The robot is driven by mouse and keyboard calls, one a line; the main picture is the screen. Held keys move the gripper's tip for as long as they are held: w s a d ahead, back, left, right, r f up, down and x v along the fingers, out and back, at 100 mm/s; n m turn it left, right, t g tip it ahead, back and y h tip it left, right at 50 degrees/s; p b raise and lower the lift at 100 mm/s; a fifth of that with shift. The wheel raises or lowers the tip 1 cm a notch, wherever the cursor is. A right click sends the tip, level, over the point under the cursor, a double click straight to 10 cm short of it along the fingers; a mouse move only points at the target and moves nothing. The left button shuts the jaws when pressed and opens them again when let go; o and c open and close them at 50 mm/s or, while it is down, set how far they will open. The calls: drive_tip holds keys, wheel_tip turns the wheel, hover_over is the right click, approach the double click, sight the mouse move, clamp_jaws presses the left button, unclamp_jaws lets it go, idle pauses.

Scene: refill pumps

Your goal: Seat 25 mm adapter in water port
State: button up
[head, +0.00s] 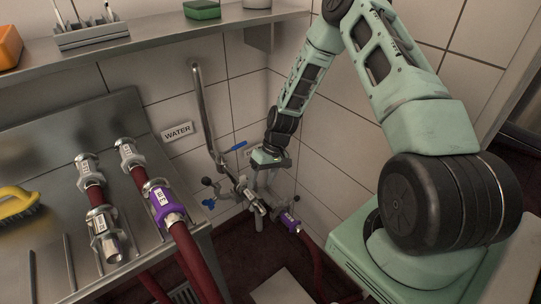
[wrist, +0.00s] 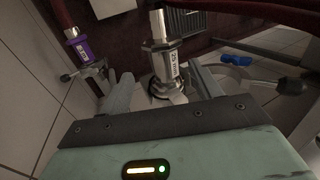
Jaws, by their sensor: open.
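The metal adapter (wrist: 166,62), with a white label that seems to read 25 mm, lies between the fingers of my gripper (wrist: 162,86) in the wrist view. My gripper is open, with a visible gap to the adapter on each side. In the head view my gripper (head: 263,178) points down over the pipework in the corner. The water port's metal fitting (head: 246,191) is below the WATER sign (head: 177,132), partly hidden by my fingers. The adapter's inner end meets a dark ring in the wrist view; I cannot tell how deep it sits.
A purple-collared hose (head: 290,222) is close to the right of the port; its collar also shows in the wrist view (wrist: 80,50). Blue-handled valves (head: 237,146) surround the pipe. Several hose ends and fittings (head: 103,235) lie on the steel bench (head: 60,275), with a yellow brush (head: 17,200).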

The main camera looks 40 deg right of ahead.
drive_tip(key=v, duration=1)
drive_tip(key=shift+r, duration=0.35)
wheel_tip(320, 180, up, 5)
drive_tip(key=n+h, duration=0.1)
drive_tip(key=n, duration=0.1)
hover_over(254, 198)
drive_tip(key=s+a+r+n+g+h, duration=0.1)
drive_tip(key=s+a+r+n, duration=0.1)
drive_tip(key=s+a+r, duration=0.55)
drive_tip(key=s+a+r+n+h, duration=0.1)
drive_tip(key=s+a+r, duration=0.2)
drive_tip(key=s+a, duration=0.2)
drive_tip(key=s+a+r+n+t+h, duration=0.1)
drive_tip(key=s+a, duration=0.4)
drive_tip(key=s, duration=0.7)
drive_tip(key=shift+r+n, duration=0.8)
drive_tip(key=shift+r, duration=0.15)
drive_tip(key=shift+a, duration=0.1)
drive_tip(key=shift+c, duration=0.3)
